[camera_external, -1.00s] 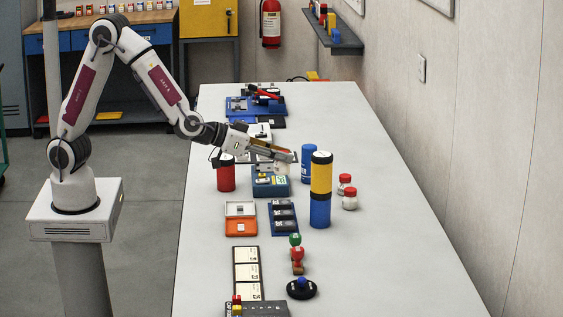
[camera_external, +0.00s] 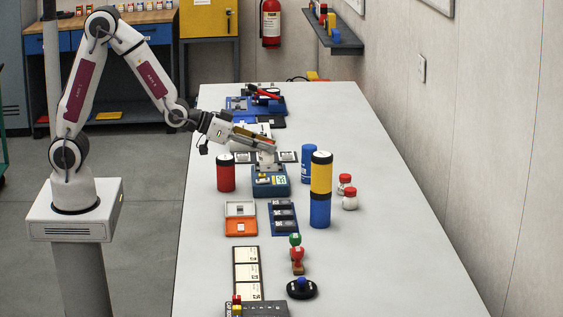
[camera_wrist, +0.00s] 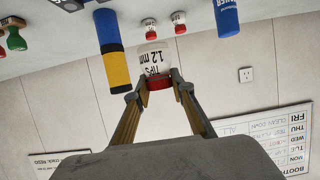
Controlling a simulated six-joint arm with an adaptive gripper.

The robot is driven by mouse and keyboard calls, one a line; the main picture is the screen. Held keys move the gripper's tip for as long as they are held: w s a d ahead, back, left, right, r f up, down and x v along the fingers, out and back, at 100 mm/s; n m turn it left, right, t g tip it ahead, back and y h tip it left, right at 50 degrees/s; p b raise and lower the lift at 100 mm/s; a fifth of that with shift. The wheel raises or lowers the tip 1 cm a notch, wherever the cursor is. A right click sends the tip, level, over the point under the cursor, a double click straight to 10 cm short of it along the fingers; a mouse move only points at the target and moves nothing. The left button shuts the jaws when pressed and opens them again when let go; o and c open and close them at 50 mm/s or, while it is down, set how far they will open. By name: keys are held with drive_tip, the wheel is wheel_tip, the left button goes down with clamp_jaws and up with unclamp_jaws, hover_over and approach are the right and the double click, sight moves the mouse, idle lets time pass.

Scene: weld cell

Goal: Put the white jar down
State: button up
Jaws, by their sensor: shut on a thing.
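My gripper (camera_external: 270,146) is shut on a white jar, which shows clearly in the wrist view (camera_wrist: 153,57). In the external view the jar is small and hard to make out below the fingertips, which appear above and behind the blue boxed device (camera_external: 270,188). I cannot tell the jar's exact height above the table.
Two white jars with red lids (camera_external: 345,182) (camera_external: 350,200) stand on the right of the table (camera_external: 410,270). A yellow-and-blue cylinder stack (camera_external: 321,178), a blue cylinder (camera_external: 309,163) and a red can (camera_external: 226,174) stand nearby. The right front of the table is clear.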

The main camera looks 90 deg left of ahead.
drive_tip(key=shift+s+a+f, duration=0.1)
drive_tip(key=shift+a+f, duration=0.05)
drive_tip(key=shift+a, duration=0.05)
drive_tip(key=shift+w+a+f, duration=0.2)
drive_tip(key=shift+w+f, duration=0.05)
drive_tip(key=shift+f, duration=0.4)
drive_tip(key=shift+w+a+f, duration=0.15)
drive_tip(key=shift+w+f, duration=0.05)
drive_tip(key=shift+f, duration=0.4)
drive_tip(key=w+d+r+m+g+h, duration=0.1)
drive_tip(key=w+d+r+m+h, duration=0.1)
drive_tip(key=w, duration=0.6)
drive_tip(key=w+d+r+m+g+h, duration=0.2)
drive_tip(key=w+d+m+h, duration=0.3)
drive_tip(key=w, duration=0.4)
drive_tip(key=w+d+r+m+g+h, duration=0.2)
drive_tip(key=w+d+r+m+h, duration=0.1)
drive_tip(key=w, duration=0.6)
drive_tip(key=shift+w+d+m+h, duration=0.2)
drive_tip(key=shift+d+m+h, duration=0.25)
drive_tip(key=shift+d, duration=0.6)
drive_tip(key=shift+s+d+r+g+h, duration=0.15)
drive_tip(key=shift+s+g+h, duration=0.1)
drive_tip(key=shift+g, duration=0.15)
drive_tip(key=shift+s+d+m+g, duration=0.1)
drive_tip(key=shift+s+m+g, duration=0.2)
drive_tip(key=shift+m, duration=0.15)
